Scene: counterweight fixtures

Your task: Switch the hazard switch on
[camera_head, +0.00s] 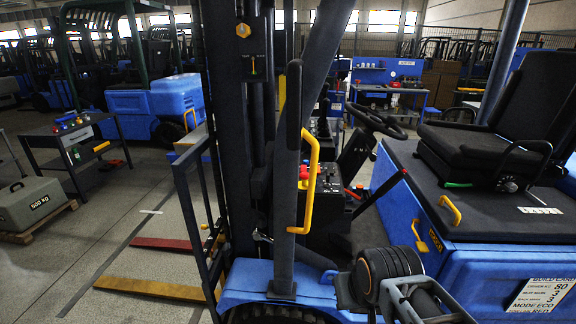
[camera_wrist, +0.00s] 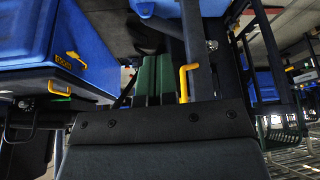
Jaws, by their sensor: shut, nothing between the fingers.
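I cannot pick out the hazard switch. A dark control panel (camera_head: 330,182) with small buttons and knobs stands below the steering wheel (camera_head: 376,120) of the blue forklift in the head view. Its left part is hidden behind the mast and the pillar with a yellow grab handle. A red knob (camera_head: 304,172) shows beside that handle. My gripper (camera_wrist: 158,62) shows in the wrist view as two dark green fingers side by side, shut and empty. The panel's controls cannot be made out there, and I see no contact with any switch.
The yellow grab handle (camera_head: 311,185) and the dark mast (camera_head: 232,140) stand close to the panel. The black seat (camera_head: 470,155) and blue body (camera_head: 400,205) are at right.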

